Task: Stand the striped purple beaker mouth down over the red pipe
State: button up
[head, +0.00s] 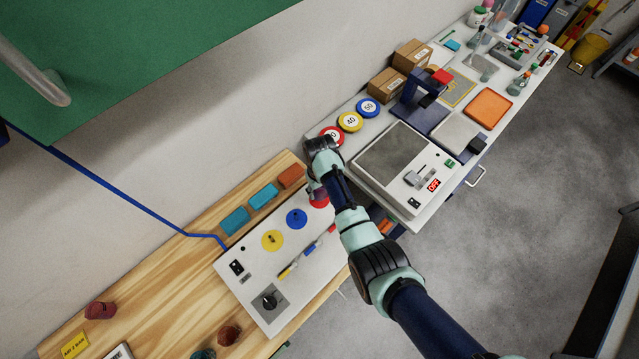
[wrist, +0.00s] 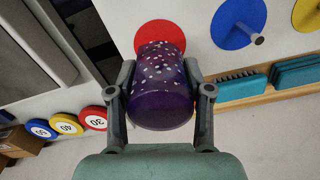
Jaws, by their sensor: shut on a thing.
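My gripper (wrist: 160,72) is shut on a purple beaker (wrist: 161,98) in the wrist view, one finger on each side. The beaker carries pale specks, and I see no stripes on it. Its closed, rounded end faces the wrist camera, and its far end overlaps the red disc (wrist: 158,33). The red pipe is hidden, so I cannot tell whether the beaker is around it or above it. In the head view my gripper (head: 318,184) is over the red disc (head: 319,201) at the white panel's upper right, and the beaker cannot be made out there.
A blue disc (head: 297,219) with its peg and a yellow disc (head: 272,240) lie along the same white panel (head: 240,291). Teal blocks (head: 235,221) sit behind it. A balance (head: 384,152) stands to the right. Dark red objects (head: 100,310) stand on the wooden bench at lower left.

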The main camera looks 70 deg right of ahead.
jog(key=shift+f+b, duration=1.2)
jog(key=shift+f, duration=0.75)
jog(key=shift+f, duration=0.3)
jog(key=o, duration=1)
jog(key=shift+r, duration=0.1)
notch_tip(320, 180, up, 12)
jog(key=shift+f, duration=0.1)
